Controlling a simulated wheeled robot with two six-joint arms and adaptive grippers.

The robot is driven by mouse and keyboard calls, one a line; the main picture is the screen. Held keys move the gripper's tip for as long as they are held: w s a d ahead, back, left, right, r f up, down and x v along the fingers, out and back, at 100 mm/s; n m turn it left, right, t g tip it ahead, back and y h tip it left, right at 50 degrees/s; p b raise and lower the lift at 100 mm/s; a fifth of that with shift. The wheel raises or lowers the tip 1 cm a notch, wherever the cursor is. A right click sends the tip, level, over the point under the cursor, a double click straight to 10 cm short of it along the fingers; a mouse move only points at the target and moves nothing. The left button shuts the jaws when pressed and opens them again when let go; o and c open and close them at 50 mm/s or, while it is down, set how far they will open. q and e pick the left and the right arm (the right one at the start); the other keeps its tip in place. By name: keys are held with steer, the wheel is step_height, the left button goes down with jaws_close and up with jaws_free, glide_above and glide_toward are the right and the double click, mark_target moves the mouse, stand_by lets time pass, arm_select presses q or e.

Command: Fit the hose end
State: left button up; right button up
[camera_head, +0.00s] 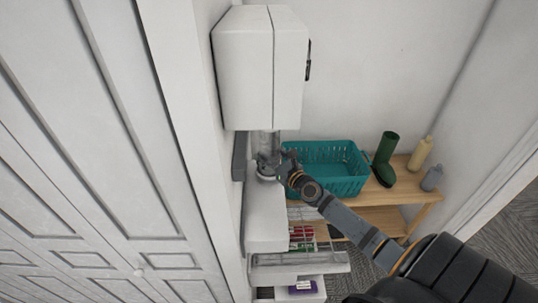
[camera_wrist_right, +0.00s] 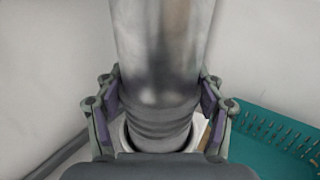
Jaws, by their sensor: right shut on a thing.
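A grey metallic hose (camera_head: 263,143) hangs upright below the white upper cabinet (camera_head: 245,70). My right gripper (camera_head: 270,163) reaches in from the right and is shut around the hose's lower part. In the right wrist view the hose (camera_wrist_right: 160,50) runs down between the two finger pads of my right gripper (camera_wrist_right: 158,92). Its ribbed lower end (camera_wrist_right: 158,130) is at a pale round collar (camera_wrist_right: 196,138). Whether the end is seated inside the collar or just over it, I cannot tell. My left gripper is not in view.
A teal basket (camera_head: 335,180), a green boot (camera_head: 385,158) and bottles (camera_head: 421,154) stand on a wooden shelf (camera_head: 400,200) at the right. A white lower unit (camera_head: 263,215) has open drawers (camera_head: 300,267) below. White panelled doors (camera_head: 90,150) fill the left.

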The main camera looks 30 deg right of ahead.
steer(key=shift+f+b, duration=0.4)
steer(key=shift+f, duration=0.05)
steer(key=o, duration=1.3)
steer(key=shift+o, duration=0.2)
steer(key=s, duration=1.2)
steer(key=shift+d, duration=0.2)
